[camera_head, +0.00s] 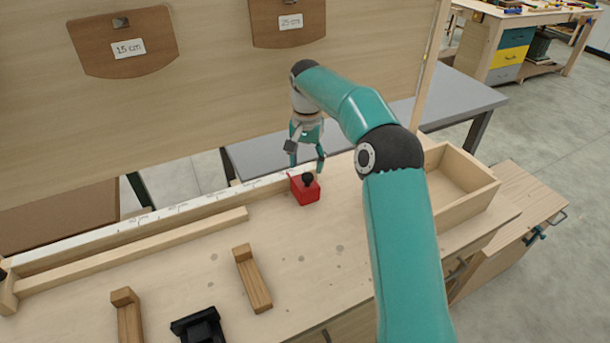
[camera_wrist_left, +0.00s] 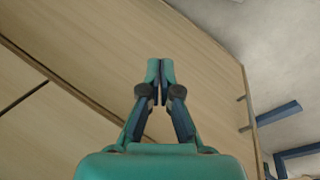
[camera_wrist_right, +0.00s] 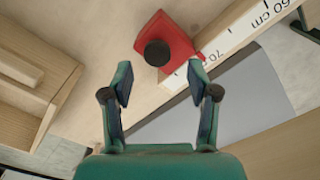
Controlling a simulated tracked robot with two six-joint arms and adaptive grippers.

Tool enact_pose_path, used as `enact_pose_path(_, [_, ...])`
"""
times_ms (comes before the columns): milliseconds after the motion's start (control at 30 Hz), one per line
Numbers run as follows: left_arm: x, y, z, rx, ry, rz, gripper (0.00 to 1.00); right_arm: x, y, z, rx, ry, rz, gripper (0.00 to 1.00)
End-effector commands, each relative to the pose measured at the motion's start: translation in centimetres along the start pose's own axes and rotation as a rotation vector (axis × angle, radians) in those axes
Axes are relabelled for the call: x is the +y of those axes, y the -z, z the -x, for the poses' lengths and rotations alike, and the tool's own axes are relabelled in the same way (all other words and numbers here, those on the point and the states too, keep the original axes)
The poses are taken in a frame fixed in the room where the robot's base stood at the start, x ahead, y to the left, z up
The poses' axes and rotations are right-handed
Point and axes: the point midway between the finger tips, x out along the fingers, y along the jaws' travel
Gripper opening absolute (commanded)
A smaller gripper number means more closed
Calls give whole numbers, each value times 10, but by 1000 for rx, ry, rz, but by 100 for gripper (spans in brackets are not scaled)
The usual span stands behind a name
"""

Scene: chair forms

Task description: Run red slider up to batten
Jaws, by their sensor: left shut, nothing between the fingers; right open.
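The red slider (camera_head: 304,194), with a black knob on top, sits at the right part of the white-topped scale rail (camera_head: 195,207). It also shows in the right wrist view (camera_wrist_right: 174,32), near the 70 mark. The pale wooden batten (camera_head: 140,249) lies along the rail to the left, its right end apart from the slider. My right gripper (camera_head: 308,165) is open and empty, just behind and above the slider; in the right wrist view its fingers (camera_wrist_right: 161,82) are apart, with the knob beyond them. My left gripper (camera_wrist_left: 160,70) is shut and empty, away from the slider.
Two wooden blocks (camera_head: 254,280) (camera_head: 128,316) and a black fixture (camera_head: 199,326) stand at the front of the bench. An open wooden box (camera_head: 468,200) is at the right. A board with brown templates (camera_head: 124,42) rises behind. The bench between slider and batten looks clear.

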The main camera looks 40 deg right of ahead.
Motion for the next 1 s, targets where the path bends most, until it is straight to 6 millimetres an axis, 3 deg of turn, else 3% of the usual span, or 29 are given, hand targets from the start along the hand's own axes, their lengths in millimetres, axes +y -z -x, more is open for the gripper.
enact_pose_path(233, [-1,0,-2,1,0,0,0,2,0,-31,-2,-2,0,60])
enact_pose_path(600, [-1,0,-2,1,0,0,0,2,0,-37,-1,-2,0,60])
enact_pose_path(967, [-1,0,-2,1,0,0,0,1,0,-37,-1,-1,0,1])
enact_pose_path(1000, [-1,0,-2,1,0,0,0,1,0,-37,-1,-1,0,0])
